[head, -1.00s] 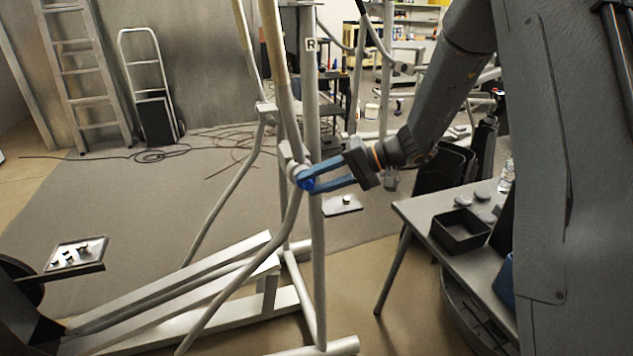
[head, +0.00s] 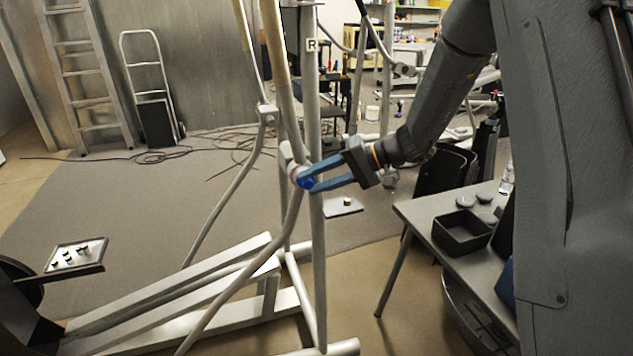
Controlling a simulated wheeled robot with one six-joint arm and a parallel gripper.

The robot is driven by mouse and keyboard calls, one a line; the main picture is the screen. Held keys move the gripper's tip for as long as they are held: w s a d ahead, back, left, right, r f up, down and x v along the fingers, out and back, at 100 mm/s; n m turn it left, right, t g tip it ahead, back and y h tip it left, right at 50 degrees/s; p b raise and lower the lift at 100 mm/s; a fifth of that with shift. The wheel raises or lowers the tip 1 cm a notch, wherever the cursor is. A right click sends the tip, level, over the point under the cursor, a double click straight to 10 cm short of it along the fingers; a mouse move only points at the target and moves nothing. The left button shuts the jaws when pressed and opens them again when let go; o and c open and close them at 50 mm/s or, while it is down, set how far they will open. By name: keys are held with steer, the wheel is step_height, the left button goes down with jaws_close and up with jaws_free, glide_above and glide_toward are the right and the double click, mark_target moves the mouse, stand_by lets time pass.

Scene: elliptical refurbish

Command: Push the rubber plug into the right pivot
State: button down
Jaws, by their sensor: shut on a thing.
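The right pivot (head: 295,170) is a light cylindrical hub on the elliptical's upright, beside the post marked R (head: 311,110). A blue round plug (head: 308,182) shows at the pivot's near face. My gripper (head: 312,180) reaches in from the right with its blue fingers at the pivot. The fingers are shut on the blue plug. The fingertips partly cover the plug, and I cannot tell how deep it sits in the pivot.
A grey table (head: 420,214) with a black open box (head: 461,231) stands at the right. A small tray with dark parts (head: 75,255) is at the left. The elliptical's rails (head: 190,290) run along the floor. Cables lie on the mat behind.

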steer(key=shift+w, duration=0.1)
steer(key=c, duration=1.1)
jaws_free()
steer(key=shift+d, duration=0.1)
steer(key=b+v, duration=0.2)
steer(key=v, duration=0.5)
steer(key=shift+d+r, duration=0.2)
steer(key=shift+d, duration=0.05)
